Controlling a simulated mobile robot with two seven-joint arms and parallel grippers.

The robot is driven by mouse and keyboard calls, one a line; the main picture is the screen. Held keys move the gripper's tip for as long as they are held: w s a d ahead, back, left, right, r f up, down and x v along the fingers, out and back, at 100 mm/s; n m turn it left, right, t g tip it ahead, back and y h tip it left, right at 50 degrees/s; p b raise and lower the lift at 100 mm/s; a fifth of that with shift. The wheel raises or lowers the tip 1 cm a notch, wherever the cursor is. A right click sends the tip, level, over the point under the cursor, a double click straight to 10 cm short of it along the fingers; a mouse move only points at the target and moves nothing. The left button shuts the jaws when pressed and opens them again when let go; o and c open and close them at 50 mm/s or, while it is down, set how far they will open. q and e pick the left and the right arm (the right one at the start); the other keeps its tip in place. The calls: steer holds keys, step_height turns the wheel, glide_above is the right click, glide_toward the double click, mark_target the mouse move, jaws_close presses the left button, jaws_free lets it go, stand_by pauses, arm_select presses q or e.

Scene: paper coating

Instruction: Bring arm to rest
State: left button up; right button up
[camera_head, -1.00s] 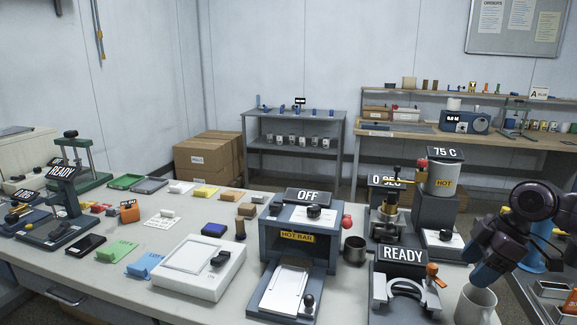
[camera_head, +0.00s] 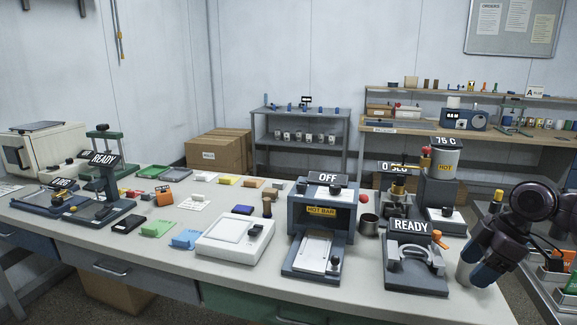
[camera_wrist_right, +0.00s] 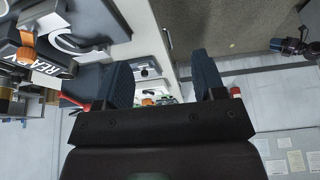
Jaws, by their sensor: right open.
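My right gripper (camera_head: 478,274) is at the right end of the table in the head view, its blue-padded fingers pointing down and left. In the right wrist view its two fingers (camera_wrist_right: 172,82) stand apart with nothing held between them. The READY press (camera_head: 415,270) with a grey curved clamp stands left of the gripper. My left gripper is in no view.
The table (camera_head: 160,240) holds the OFF hot-bar press (camera_head: 320,215), a white flat device (camera_head: 235,238), a 75 C heater (camera_head: 440,185) and a metal cup (camera_head: 369,224). A tray rack (camera_head: 555,285) stands to the right. Shelves and cardboard boxes (camera_head: 218,150) are behind.

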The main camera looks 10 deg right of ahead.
steer(key=s+a+f+m+t, duration=0.1)
steer(key=s+a+f, duration=0.1)
steer(key=f, duration=0.6)
steer(key=s+a+f+m+t, duration=0.2)
steer(key=s+a+f, duration=0.1)
steer(key=f, duration=0.5)
steer(key=s+a+f+m+t, duration=0.1)
steer(key=s+a+f, duration=0.1)
steer(key=f, duration=0.5)
steer(key=s+a+f+m+t+h, duration=0.2)
steer(key=s+a+f+m, duration=0.1)
steer(key=s+a, duration=0.2)
steer(key=s+a+f+m+t+h, duration=0.1)
steer(key=s+a+f+m+t, duration=0.1)
steer(key=s+a, duration=0.4)
steer(key=shift+a+f+m+t+h, duration=0.4)
steer(key=shift+a+f+m, duration=0.3)
steer(key=shift+a+f, duration=0.6)
